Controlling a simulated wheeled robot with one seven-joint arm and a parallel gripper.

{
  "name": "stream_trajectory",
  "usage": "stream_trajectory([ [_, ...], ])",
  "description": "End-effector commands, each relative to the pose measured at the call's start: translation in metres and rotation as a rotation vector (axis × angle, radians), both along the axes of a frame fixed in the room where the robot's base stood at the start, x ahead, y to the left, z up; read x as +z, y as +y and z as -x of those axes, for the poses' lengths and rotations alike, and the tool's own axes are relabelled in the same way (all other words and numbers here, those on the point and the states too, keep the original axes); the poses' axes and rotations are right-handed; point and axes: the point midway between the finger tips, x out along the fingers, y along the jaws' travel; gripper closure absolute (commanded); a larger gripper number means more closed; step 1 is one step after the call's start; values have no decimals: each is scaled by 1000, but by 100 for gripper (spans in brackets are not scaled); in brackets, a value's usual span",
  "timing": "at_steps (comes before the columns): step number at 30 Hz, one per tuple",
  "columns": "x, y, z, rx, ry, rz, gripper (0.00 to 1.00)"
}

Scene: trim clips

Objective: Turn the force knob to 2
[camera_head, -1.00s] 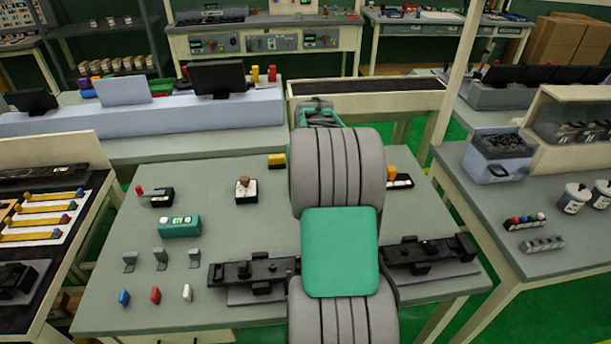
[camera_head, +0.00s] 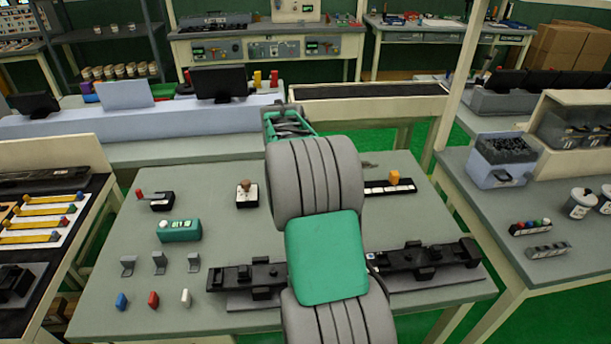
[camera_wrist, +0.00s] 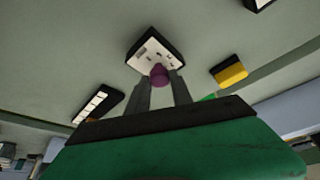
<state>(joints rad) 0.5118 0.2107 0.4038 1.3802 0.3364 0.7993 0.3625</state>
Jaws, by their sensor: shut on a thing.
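A purple knob (camera_wrist: 158,74) stands on a white dial plate (camera_wrist: 146,52) with a dark base in the wrist view. Marks on the plate are too small to read, so I cannot tell its setting. My gripper (camera_wrist: 161,80) has one finger on each side of the knob and is shut on it. In the head view my own arm hides this knob and the gripper. Another knob, brown on a white plate (camera_head: 247,198), stands on the table left of my arm.
A white segmented strip (camera_wrist: 97,104) and a yellow-and-black block (camera_wrist: 230,72) flank the dial in the wrist view. In the head view the strip (camera_head: 402,187) with its yellow handle is right of my arm.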

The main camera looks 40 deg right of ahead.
Motion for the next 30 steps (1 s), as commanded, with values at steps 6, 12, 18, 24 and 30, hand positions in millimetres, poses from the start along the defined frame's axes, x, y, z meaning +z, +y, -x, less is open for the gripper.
stream_trajectory([
  [6, 1, -1, -1, -4, -2, 1, 100],
  [12, 1, -1, -1, -4, -3, 2, 71],
  [18, 1, 0, 0, -3, -2, 1, 55],
  [24, 0, 0, 0, -3, -1, 1, 52],
  [30, 13, 4, 1, -2, -4, 2, 52],
])
